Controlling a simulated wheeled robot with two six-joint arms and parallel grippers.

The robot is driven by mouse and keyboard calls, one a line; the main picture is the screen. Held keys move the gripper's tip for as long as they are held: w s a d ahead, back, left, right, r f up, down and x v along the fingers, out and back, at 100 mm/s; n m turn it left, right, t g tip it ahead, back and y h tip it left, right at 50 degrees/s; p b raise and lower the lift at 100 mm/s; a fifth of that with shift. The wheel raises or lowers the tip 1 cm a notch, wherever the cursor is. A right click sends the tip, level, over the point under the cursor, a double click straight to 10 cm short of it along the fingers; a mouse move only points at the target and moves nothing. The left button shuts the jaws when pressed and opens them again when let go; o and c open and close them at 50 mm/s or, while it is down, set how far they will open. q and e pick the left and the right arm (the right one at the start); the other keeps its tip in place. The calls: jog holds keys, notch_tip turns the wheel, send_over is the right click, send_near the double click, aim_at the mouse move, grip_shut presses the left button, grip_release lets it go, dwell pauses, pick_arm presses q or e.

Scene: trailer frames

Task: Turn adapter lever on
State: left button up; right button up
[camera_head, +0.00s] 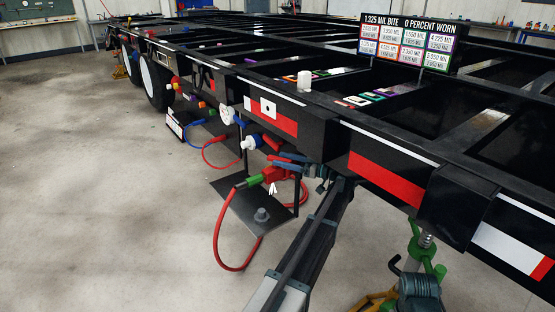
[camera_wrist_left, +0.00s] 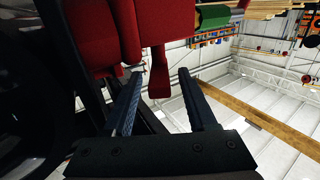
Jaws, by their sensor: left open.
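The red adapter (camera_head: 274,174) with a green end (camera_head: 254,181) sits in front of the trailer's side rail. In the left wrist view, its large red body (camera_wrist_left: 95,35) fills the upper left and a red lever (camera_wrist_left: 159,80) hangs down from it. In the left wrist view the gripper (camera_wrist_left: 160,76) is open, with the lever's lower end appearing between the fingertips. I cannot tell whether they touch. My right gripper is not in view.
A dark plate (camera_head: 243,208) is below the adapter, and a red hose (camera_head: 217,240) loops toward the floor. White-and-blue fittings (camera_head: 251,142) are on the rail nearby. A sign (camera_head: 408,42) stands on the trailer. The floor (camera_head: 90,200) at left is clear.

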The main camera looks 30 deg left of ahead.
pick_arm(q)
jog(key=w+d, duration=0.1)
jog(key=d, duration=1)
jog(key=shift+w, duration=0.25)
